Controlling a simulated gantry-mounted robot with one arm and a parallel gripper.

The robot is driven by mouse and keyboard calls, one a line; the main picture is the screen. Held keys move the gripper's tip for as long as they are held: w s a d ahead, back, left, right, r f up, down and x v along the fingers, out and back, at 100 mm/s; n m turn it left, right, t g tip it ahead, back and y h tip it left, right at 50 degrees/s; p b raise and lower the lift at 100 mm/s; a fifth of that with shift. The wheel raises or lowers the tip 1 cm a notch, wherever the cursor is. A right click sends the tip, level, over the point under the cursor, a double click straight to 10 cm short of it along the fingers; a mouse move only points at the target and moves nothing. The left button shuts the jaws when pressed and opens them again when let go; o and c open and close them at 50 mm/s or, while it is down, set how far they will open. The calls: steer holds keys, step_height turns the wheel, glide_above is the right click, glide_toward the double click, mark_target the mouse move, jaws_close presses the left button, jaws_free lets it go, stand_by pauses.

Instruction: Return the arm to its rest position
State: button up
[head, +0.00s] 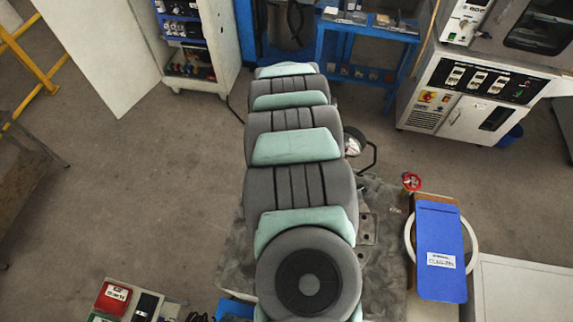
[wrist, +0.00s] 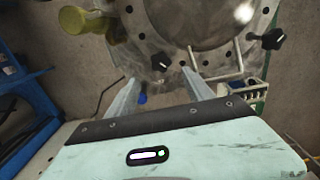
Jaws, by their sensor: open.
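My arm (head: 290,185) stretches from the bottom centre of the head view up to the top centre, grey with pale green covers. Its far end hides my gripper in that view. In the wrist view my gripper (wrist: 159,75) shows two metal fingers set apart, with nothing between them. A metal plate with a round domed part (wrist: 200,20) and black knobs (wrist: 272,38) lies beyond the fingertips. I cannot tell whether the fingers touch it.
A blue shelf (head: 365,35) stands near the arm's far end, with an open cabinet (head: 225,40) to its left. A control machine (head: 470,95) is at right. A blue board (head: 440,250) lies lower right. The floor (head: 150,180) left of the arm is clear.

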steer(key=shift+r, duration=0.55)
